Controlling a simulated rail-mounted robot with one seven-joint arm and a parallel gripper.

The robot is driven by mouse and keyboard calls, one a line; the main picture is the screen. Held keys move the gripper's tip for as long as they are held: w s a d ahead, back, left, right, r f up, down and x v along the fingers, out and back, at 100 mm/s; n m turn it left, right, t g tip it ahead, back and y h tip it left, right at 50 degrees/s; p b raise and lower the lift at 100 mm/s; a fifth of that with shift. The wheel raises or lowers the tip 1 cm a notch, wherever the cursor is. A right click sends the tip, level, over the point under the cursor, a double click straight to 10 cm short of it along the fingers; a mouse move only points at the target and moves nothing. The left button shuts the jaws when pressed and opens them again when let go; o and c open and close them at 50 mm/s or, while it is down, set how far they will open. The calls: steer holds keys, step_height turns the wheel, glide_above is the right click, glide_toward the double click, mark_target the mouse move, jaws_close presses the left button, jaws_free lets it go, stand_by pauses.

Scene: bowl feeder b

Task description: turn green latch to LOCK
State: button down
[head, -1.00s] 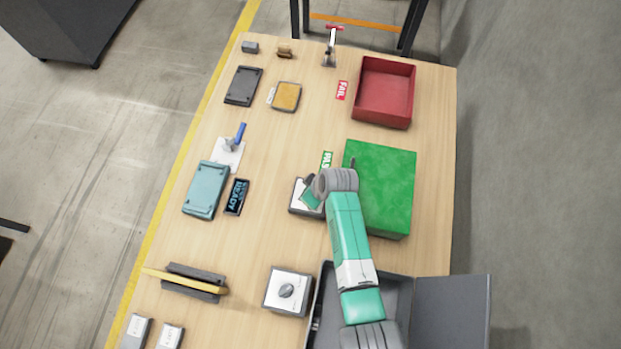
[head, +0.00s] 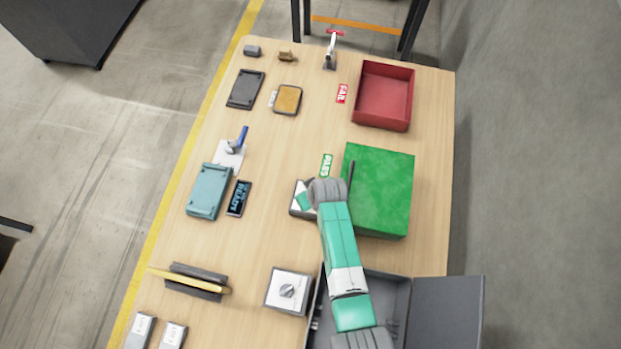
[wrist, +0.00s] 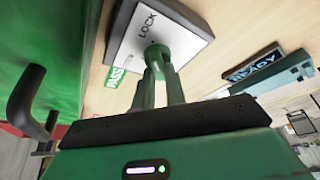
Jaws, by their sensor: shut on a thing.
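The latch's box has a white top plate and dark sides; its top (wrist: 188,48) fills the upper middle of the wrist view, with the word LOCK printed near its upper edge. The green latch (wrist: 157,52) is a round knob on that plate. My gripper (wrist: 158,74) is shut on the latch, its two green fingers meeting there and covering part of it. The latch's pointing direction is hard to read. In the head view the box (head: 299,211) shows only partly, left of the green bin; my wrist hides the latch and fingertips.
A green bin (head: 385,195) with a dark handle stands close right of my wrist. A second box with a grey knob (head: 287,290) and an open grey case (head: 395,298) lie nearer. A READY display (head: 239,198) is to the left. The red FAIL bin (head: 384,97) stands farther back.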

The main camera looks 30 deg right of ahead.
steer(key=c, duration=1.4)
jaws_free()
steer(key=shift+c, duration=0.2)
steer(key=p+v, duration=0.3)
steer(key=v, duration=0.4)
steer(key=shift+r, duration=0.45)
steer(key=shift+s, duration=0.1)
